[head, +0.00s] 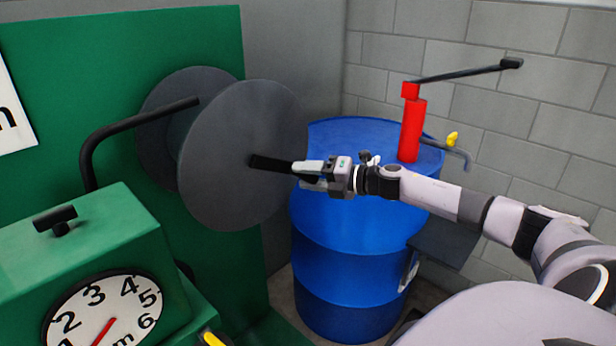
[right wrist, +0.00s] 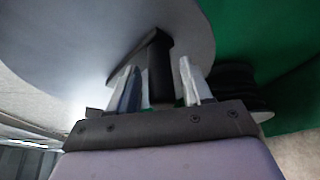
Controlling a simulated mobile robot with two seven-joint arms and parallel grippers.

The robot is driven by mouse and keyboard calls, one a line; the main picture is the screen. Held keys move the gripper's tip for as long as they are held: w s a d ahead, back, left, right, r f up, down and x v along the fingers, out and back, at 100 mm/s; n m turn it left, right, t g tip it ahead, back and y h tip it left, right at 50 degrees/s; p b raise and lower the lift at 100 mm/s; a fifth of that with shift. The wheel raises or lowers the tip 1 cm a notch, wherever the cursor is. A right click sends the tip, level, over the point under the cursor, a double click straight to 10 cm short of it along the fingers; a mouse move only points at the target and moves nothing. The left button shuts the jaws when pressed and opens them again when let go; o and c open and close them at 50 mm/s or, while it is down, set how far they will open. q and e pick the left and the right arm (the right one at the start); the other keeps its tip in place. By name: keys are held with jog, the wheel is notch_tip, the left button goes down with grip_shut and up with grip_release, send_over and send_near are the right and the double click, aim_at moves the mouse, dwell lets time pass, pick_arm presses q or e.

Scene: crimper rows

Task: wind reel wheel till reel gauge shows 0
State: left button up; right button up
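The reel wheel (head: 235,185) is a large dark grey disc on the reel, in front of a second disc (head: 155,130). A black handle (head: 270,163) sticks out from its face toward the right. My right gripper (head: 308,176) is at the handle's outer end. In the right wrist view, the handle (right wrist: 160,70) lies between the two spread fingers (right wrist: 160,88), with gaps beside it. The dial's lower part is cut off. My left gripper is not in view.
A green housing (head: 100,230) carries the gauge, with a green panel (head: 60,80) behind. A bent black bar (head: 110,130) passes near the reel. A blue drum (head: 345,250) with a red pump (head: 412,130) stands right behind my right gripper. A grey block wall closes the back.

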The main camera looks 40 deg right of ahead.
dwell(0.3)
jog(key=shift+v, duration=0.8)
jog(key=shift+b+v, duration=0.3)
jog(key=shift+v, duration=2.5)
